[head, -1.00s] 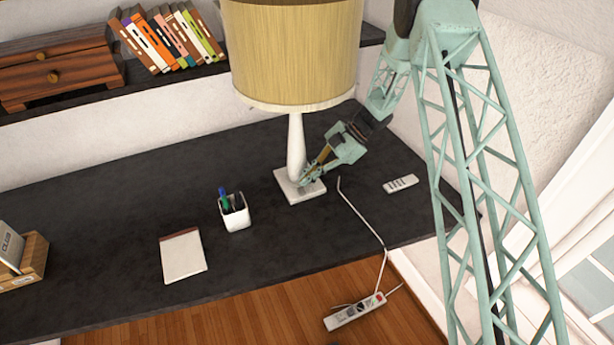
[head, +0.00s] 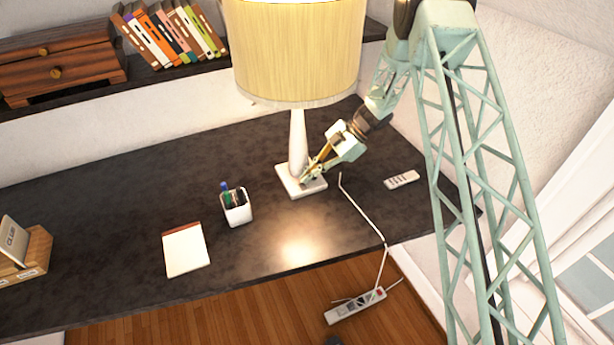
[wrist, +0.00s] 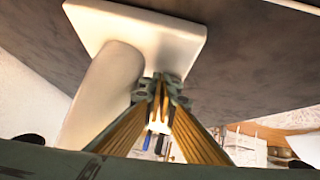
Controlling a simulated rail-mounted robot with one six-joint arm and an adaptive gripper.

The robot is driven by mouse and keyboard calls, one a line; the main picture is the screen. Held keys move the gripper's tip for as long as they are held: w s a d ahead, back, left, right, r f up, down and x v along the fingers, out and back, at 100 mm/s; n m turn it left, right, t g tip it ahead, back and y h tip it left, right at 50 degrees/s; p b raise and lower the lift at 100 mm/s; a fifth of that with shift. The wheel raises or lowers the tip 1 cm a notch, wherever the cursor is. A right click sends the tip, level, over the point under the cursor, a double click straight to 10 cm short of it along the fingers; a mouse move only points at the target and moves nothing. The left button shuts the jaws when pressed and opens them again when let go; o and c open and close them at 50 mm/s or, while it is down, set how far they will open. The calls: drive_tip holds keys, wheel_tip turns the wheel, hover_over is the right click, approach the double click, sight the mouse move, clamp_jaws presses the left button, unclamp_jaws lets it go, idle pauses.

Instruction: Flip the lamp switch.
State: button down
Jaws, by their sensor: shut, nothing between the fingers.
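The table lamp (head: 297,50) stands on the dark desk with a yellow shade that is lit and a bright spot on the desktop. Its white stem rises from a square white base (head: 289,186). My gripper (head: 308,180) is shut and empty, its fingertips at the right side of the base, close beside the stem. In the wrist view the shut fingertips (wrist: 162,84) are against or just over the base (wrist: 150,30), next to the stem (wrist: 100,95). The switch itself is hidden behind the fingertips.
A pen cup (head: 236,210) and a notepad (head: 185,249) are on the desk (head: 110,210) to the left. A remote (head: 401,180) lies to the right. A white cord runs over the desk edge to a power strip (head: 355,306) on the floor. Books (head: 168,35) are on the shelf behind.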

drive_tip(key=shift+s+d+r, duration=0.1)
drive_tip(key=shift+s+d, duration=0.05)
drive_tip(key=shift+s, duration=0.15)
drive_tip(key=shift+s+d+r+p, duration=0.1)
drive_tip(key=shift+s+d+p, duration=0.1)
drive_tip(key=shift+s+p, duration=0.2)
drive_tip(key=shift+r, duration=0.2)
idle(0.5)
drive_tip(key=shift+w+a+r+p, duration=0.1)
drive_tip(key=shift+w+r+p, duration=0.05)
drive_tip(key=shift+r+p, duration=0.7)
drive_tip(key=shift+w+a+r+p, duration=0.1)
drive_tip(key=shift+r+p, duration=0.65)
drive_tip(key=shift+r, duration=0.15)
drive_tip(key=w+v, duration=0.2)
drive_tip(key=v, duration=0.7)
drive_tip(key=shift+r, duration=0.35)
drive_tip(key=shift+w+a, duration=0.1)
drive_tip(key=shift+w, duration=0.05)
